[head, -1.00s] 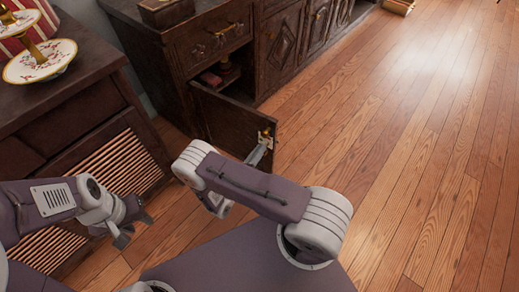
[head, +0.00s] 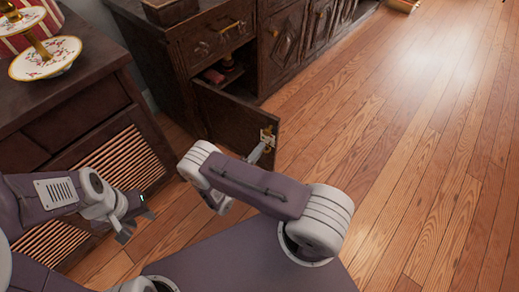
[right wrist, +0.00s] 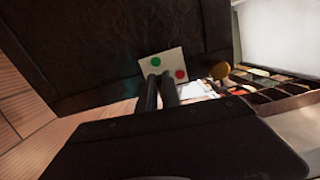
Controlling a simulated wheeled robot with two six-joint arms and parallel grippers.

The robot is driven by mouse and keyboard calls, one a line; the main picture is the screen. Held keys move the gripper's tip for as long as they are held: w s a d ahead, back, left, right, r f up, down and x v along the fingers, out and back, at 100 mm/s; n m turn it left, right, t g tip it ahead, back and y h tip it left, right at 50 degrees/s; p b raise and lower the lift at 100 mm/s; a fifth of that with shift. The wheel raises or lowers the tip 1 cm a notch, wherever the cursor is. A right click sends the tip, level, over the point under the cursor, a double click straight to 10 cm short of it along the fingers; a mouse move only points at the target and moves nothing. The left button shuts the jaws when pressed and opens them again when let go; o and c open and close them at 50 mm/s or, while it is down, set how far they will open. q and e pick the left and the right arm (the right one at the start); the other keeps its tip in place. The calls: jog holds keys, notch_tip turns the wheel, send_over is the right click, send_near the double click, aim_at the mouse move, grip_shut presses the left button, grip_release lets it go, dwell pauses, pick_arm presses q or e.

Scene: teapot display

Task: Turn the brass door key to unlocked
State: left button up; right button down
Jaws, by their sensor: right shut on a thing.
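The dark cabinet door (head: 235,120) stands open, with a pale lock plate (head: 268,134) at its free edge. In the right wrist view this plate (right wrist: 176,64) carries a green dot and a red dot. My right gripper (head: 259,152) is at the plate. Its two fingers (right wrist: 160,80) are close together there, shut on what I take to be the brass key. The key is hidden by the fingers, so its angle cannot be told. My left gripper (head: 137,220) is open and empty, low in front of the louvred cabinet, away from the door.
A round brass knob (right wrist: 220,70) sits close to the plate. A compartmented tray (right wrist: 275,92) lies to the right in the wrist view. A louvred cabinet (head: 95,95) with a tiered stand (head: 45,60) is at the left. The wooden floor (head: 410,140) at right is clear.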

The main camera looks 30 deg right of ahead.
jog(key=shift+f+n, duration=0.1)
jog(key=shift+n, duration=0.4)
jog(key=c, duration=1.5)
grip_release()
jog(key=shift+c, duration=0.2)
jog(key=p+v, duration=0.2)
jog(key=v, duration=0.7)
jog(key=shift+p, duration=0.4)
jog(key=shift+s, duration=0.1)
